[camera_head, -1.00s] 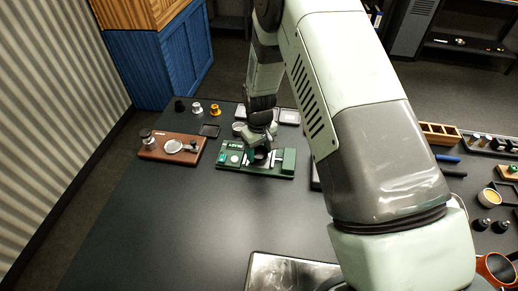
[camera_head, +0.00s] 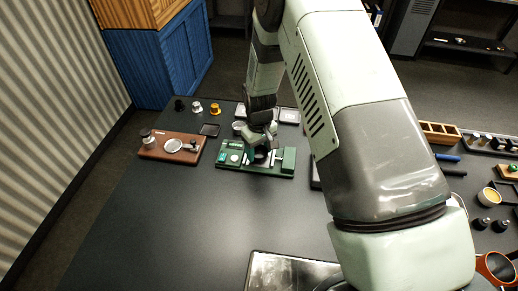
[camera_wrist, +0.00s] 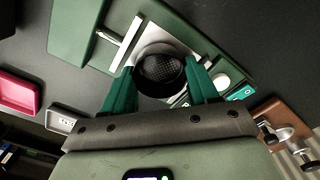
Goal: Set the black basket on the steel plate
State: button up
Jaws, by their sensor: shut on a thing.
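The pale steel plate (camera_wrist: 151,33) shows behind the basket, on the green board. I cannot tell whether the basket touches the plate. In the head view my gripper (camera_head: 262,152) is low over the middle of the green board (camera_head: 232,164) and mostly hides the basket and plate.
A green block (camera_head: 289,158) stands at the board's right end. A brown board (camera_head: 160,153) with metal parts lies to the left. Small black, white and orange pieces (camera_head: 197,107) stand behind. Several trays lie at the back.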

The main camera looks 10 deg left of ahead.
jog(key=shift+f, duration=0.15)
jog(key=o, duration=1.1)
jog(key=shift+s+a, duration=0.1)
jog(key=shift+c, duration=0.5)
jog(key=shift+r, duration=0.35)
jog(key=shift+o, duration=0.9)
jog(key=shift+r, duration=3.15)
